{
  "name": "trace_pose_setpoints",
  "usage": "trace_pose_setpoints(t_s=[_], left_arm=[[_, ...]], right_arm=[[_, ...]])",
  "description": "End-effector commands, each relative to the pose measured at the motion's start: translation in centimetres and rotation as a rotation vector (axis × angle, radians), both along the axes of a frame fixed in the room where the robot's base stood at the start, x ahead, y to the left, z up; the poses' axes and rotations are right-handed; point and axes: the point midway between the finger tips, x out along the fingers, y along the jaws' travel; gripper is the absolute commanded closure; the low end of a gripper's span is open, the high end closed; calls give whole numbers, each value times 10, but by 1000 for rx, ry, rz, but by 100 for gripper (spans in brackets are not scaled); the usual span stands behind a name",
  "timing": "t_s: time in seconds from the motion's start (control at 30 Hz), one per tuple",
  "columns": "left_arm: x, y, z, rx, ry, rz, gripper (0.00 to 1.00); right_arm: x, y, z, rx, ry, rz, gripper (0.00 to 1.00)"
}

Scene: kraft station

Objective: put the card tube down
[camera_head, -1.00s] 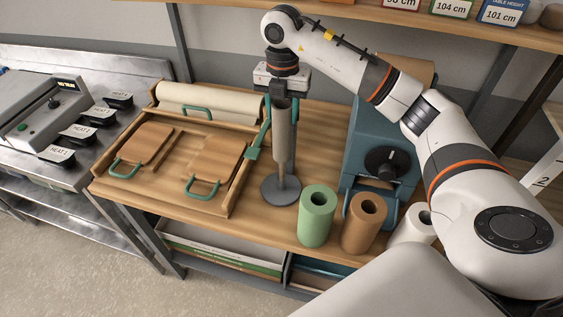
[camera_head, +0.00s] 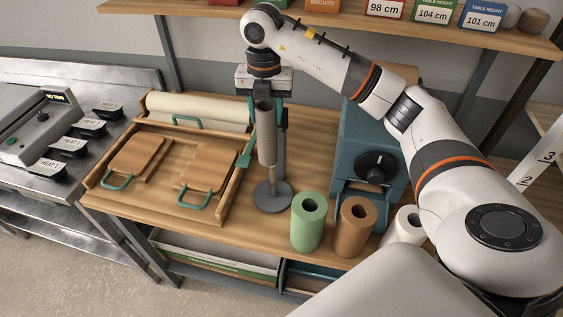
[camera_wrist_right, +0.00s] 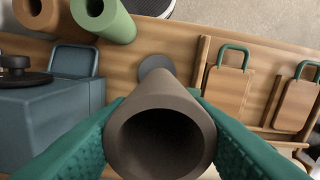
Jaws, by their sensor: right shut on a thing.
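The card tube (camera_head: 266,137) is a grey-brown hollow cylinder, upright with a slight tilt. My right gripper (camera_head: 264,98) is shut on its upper part. In the right wrist view the teal fingers flank the tube (camera_wrist_right: 160,95), and its open end looks dark inside. Below the tube is a stand with a short grey post (camera_head: 272,176) and a round base (camera_head: 272,197). The tube's lower end overlaps the post in the head view; I cannot tell whether it is around or in front of it. My left gripper is not in view.
Green (camera_head: 308,224), brown (camera_head: 354,227) and white (camera_head: 405,226) rolls stand right of the base, by a blue machine (camera_head: 368,160) with a black knob. A wooden tray (camera_head: 226,206) with two handled boards lies left. The wooden bench (camera_head: 245,222) has a bare front strip.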

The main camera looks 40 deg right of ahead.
Motion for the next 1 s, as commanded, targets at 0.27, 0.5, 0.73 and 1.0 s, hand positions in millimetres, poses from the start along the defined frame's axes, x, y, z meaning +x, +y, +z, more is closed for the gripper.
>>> trace_pose_setpoints(t_s=[0.27, 0.5, 0.73, 1.0], left_arm=[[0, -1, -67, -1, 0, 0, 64], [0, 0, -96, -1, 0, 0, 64], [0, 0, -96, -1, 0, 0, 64], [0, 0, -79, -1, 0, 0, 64]], right_arm=[[-7, 82, -49, 9, -10, 739, 68], [-19, 128, -67, -1, -8, 1233, 68], [-24, 137, -71, -4, -4, 1356, 68], [-24, 137, -115, -1, 0, 1352, 68]])
